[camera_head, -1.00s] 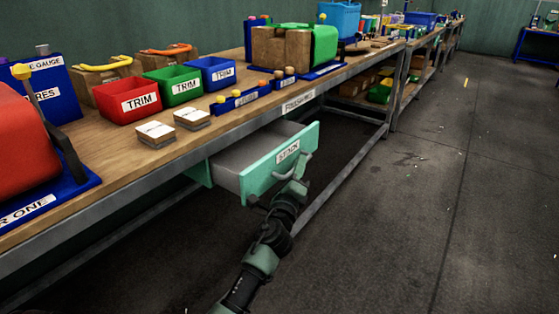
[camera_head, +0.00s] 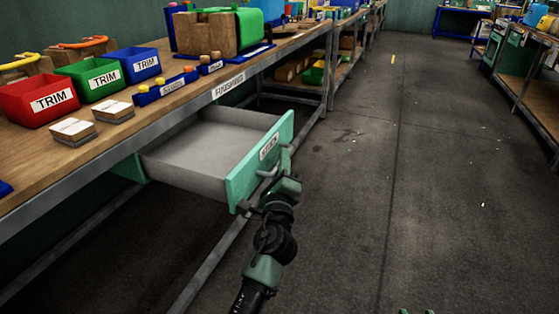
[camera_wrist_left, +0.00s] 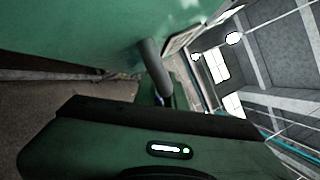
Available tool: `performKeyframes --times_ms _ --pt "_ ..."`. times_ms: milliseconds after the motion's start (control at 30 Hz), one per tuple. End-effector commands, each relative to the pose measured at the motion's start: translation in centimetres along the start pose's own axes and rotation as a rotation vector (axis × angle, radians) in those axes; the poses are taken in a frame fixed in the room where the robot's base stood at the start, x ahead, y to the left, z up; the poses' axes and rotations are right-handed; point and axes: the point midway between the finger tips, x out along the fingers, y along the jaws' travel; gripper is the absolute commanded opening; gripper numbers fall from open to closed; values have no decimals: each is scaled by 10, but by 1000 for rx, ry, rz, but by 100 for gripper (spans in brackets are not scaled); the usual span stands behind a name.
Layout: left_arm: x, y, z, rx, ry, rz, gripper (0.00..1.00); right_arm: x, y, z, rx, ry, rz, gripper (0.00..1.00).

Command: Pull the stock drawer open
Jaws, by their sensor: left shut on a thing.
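The stock drawer (camera_head: 245,172) is a mint-green front with a grey tray behind it, hanging under the workbench. It stands well out from the bench and its tray looks empty. My left gripper (camera_head: 268,184) is at the drawer's front and shut on the grey bar handle (camera_head: 270,171). In the left wrist view the handle (camera_wrist_left: 154,66) stands out from the green drawer front (camera_wrist_left: 75,35), close by my gripper's dark edge. The fingertips are partly hidden. A bit of green at the bottom edge of the head view is too small to identify.
The wooden workbench (camera_head: 190,93) holds red, green and blue TRIM bins (camera_head: 50,100) and two small stacks (camera_head: 72,132). A grey leg frame (camera_head: 327,70) stands beyond the drawer. The dark floor (camera_head: 400,180) on the right is open.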

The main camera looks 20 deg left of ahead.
Motion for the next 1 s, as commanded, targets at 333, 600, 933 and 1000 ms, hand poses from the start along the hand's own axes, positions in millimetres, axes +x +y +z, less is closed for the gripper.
performKeyframes --times_ms 333,600,933,1000 --pt "0 1 0 0 1 1 20 0 0 0 0 -2 0 36" --pt "-18 2 -1 0 3 2 20 0 0 2 0 -14 0 36" --pt "-70 2 -1 1 3 2 20 0 1 6 0 -28 2 36" --pt "-75 2 -1 0 3 3 20 0 1 4 0 -17 2 36"
